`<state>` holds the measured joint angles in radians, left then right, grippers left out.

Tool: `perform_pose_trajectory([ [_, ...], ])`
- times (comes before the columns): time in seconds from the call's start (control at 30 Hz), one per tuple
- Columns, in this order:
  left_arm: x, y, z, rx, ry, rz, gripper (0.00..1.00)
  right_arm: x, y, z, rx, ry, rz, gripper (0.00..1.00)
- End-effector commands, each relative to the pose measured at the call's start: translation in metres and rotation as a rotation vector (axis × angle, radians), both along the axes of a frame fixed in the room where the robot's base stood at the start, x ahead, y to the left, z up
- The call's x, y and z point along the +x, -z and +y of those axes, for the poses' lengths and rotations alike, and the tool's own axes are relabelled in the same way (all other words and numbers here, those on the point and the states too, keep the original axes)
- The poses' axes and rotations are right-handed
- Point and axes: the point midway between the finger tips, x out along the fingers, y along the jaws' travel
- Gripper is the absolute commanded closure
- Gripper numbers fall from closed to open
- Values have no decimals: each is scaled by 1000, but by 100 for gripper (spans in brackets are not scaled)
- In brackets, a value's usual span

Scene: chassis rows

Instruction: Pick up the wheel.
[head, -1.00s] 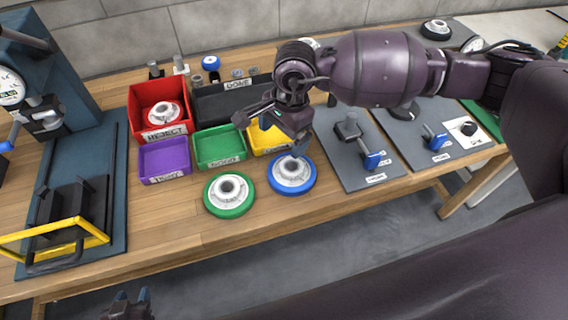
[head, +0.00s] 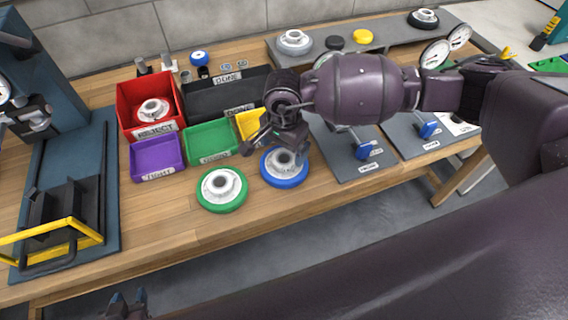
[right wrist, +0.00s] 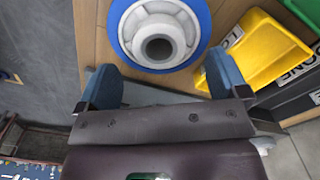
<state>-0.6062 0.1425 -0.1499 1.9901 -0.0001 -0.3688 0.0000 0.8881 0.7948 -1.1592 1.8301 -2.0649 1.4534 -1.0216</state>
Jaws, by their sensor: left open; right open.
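A wheel with a blue rim and pale hub (head: 287,181) lies flat on the wooden table, near its front edge. A second wheel with a green rim (head: 222,203) lies just left of it. My right gripper (head: 274,146) is open and empty, at the far side of the blue wheel. In the right wrist view the blue wheel (right wrist: 185,62) is ahead of the open fingers (right wrist: 162,84), with nothing visible between the tips. My left gripper (head: 128,301) is open at the bottom left edge, partly cut off, away from the wheels.
A red bin (head: 122,96) holds another wheel (head: 153,109). Purple (head: 136,160), green (head: 190,158) and yellow (head: 240,118) trays stand behind the wheels. A grey plate (head: 342,168) with a fixture is at right. A yellow-handled fixture (head: 30,232) stands at left. Bare table lies left of the green wheel.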

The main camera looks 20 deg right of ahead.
Motion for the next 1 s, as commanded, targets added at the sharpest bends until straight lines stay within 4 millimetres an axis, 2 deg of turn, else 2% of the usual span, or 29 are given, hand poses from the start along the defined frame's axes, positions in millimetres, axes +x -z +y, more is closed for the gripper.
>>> perform_pose_trajectory([
  [0.23, 0, 0, 0, 0, 0, 0, 57, -2, 34, 0, 0, 1, 3, 8],
  [0.5, 2, -1, 0, 0, 2, -4, 57, -2, 38, 0, 1, 1, 1, 8],
  [0.93, 5, -2, -1, 0, 4, -9, 57, -2, 37, 0, 0, 1, 0, 74],
  [1.0, 5, -2, -1, 0, 4, -9, 57, -1, 37, 0, 1, 1, -1, 75],
])
